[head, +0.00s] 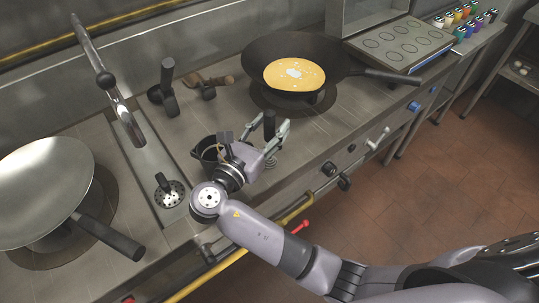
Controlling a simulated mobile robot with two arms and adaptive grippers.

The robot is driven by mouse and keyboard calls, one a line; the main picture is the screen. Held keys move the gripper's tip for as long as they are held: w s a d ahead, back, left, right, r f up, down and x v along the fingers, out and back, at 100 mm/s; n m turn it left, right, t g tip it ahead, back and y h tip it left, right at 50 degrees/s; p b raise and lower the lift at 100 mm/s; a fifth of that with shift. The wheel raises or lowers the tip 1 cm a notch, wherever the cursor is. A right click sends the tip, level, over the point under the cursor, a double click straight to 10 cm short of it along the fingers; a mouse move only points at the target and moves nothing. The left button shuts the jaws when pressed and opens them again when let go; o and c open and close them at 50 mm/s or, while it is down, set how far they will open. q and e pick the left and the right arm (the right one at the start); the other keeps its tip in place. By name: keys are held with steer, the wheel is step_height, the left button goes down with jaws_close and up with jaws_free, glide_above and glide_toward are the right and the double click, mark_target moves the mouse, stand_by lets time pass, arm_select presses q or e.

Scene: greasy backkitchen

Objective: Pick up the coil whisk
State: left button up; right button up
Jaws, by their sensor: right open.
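The coil whisk (269,122) appears to stand upright on the counter, with its dark handle up. Part of its wire coil (271,162) shows low beside my gripper, and its middle is hidden behind the gripper. My right gripper (271,128) is open, with a finger on each side of the handle in the picture. I cannot tell whether either finger touches it. My left gripper is out of view.
A dark pot (205,152) stands close behind my right gripper. A wok (262,62) holding a pancake (294,74) is beyond it; another large pan (40,185) is at left. A ladle (168,92) and a tap (112,90) stand at the back left.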

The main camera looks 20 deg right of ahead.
jaws_close()
stand_by(0.6)
stand_by(0.3)
